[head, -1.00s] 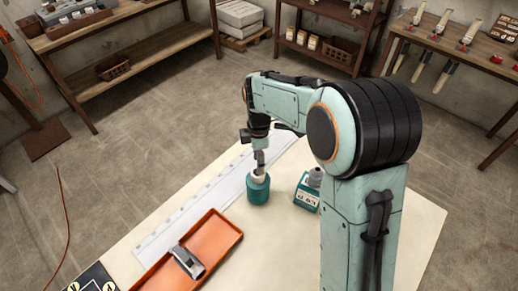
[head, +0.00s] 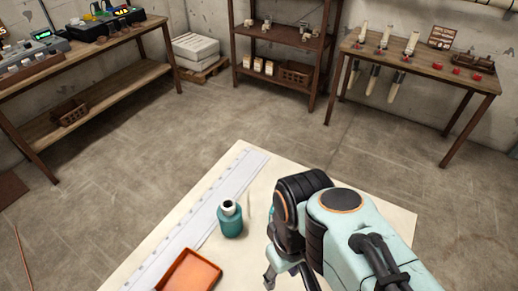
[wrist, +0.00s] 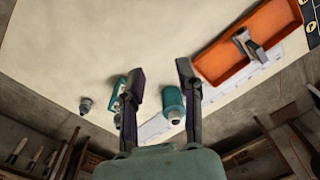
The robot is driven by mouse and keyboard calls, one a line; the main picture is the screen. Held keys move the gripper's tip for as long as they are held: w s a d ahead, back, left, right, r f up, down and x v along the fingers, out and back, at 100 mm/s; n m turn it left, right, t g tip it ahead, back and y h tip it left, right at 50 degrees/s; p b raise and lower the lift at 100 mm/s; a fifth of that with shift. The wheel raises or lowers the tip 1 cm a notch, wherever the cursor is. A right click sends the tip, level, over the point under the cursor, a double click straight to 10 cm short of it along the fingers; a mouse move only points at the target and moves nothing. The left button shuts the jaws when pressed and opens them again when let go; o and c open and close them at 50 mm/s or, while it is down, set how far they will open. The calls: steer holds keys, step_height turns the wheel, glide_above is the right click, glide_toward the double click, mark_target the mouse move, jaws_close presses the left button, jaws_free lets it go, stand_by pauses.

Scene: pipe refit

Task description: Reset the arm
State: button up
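My gripper (wrist: 161,75) is open and empty, its two fingers spread apart in the wrist view. In the head view the fingers (head: 290,279) show low, right of the teal bottle, partly hidden by my arm. The teal bottle (head: 231,221) stands upright on the pale table (head: 384,209), with a pale rim and dark centre on top. In the wrist view the bottle (wrist: 173,100) appears between the fingers but beyond them, apart. A teal box (wrist: 116,88) is partly hidden by the left finger, with a small grey piece (wrist: 86,104) beside it.
An orange tray (head: 188,272) lies left of my gripper on the table; in the wrist view a grey metal part (wrist: 248,44) lies in it. A white ruled strip (head: 190,228) runs along the table's left edge. Benches and a shelf (head: 285,38) stand back across open floor.

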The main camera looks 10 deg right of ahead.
steer(key=shift+s+f+m, duration=0.25)
steer(key=shift+s+m, duration=0.3)
steer(key=shift+s, duration=0.15)
steer(key=shift+s+f+m, duration=0.2)
steer(key=shift+s+m, duration=0.35)
steer(key=shift+s, duration=0.15)
